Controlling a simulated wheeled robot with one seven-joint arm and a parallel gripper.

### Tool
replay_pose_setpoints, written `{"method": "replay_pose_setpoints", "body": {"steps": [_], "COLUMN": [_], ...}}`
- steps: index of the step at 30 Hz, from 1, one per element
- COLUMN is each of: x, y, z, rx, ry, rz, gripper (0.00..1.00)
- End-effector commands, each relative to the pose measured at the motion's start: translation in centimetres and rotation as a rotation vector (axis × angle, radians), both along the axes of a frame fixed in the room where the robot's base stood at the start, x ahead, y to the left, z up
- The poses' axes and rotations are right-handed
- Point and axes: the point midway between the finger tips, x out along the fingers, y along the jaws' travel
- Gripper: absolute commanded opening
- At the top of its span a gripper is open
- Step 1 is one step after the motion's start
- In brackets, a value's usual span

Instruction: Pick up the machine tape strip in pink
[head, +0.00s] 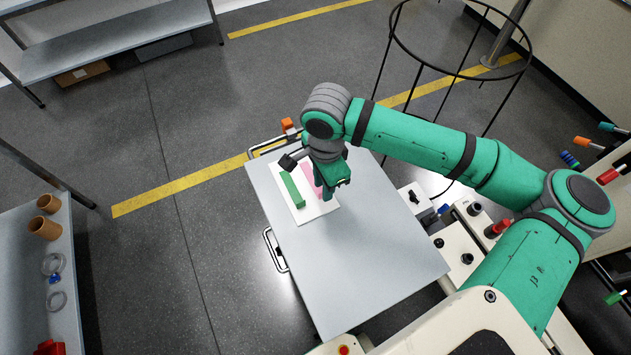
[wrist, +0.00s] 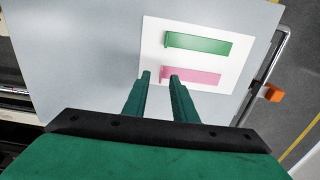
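The pink tape strip (wrist: 192,76) lies on a white sheet on the table, beside a parallel green strip (wrist: 198,44). In the head view the pink strip (head: 311,180) is partly hidden by my gripper and arm, and the green strip (head: 292,189) lies to its left. My gripper (wrist: 160,76) is open, with a gap between its two fingers. In the wrist view the fingertips appear near the left end of the pink strip, with nothing between them. I cannot tell their exact height above the sheet.
The white sheet (head: 317,210) lies on the far part of a grey table (head: 380,270), whose near part is bare. A black wire frame (head: 460,75) stands behind my arm. A shelf (head: 40,270) with brown cups and rings stands at left.

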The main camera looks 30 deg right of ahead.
Motion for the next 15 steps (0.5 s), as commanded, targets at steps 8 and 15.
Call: {"method": "replay_pose_setpoints", "body": {"steps": [8,15], "x": [0.0,0.0], "y": [0.0,0.0], "z": [-2.1,-2.1], "rx": [0.0,0.001], "ry": [0.0,0.0], "rz": [-0.001,-0.001], "gripper": [0.25,0.11]}}
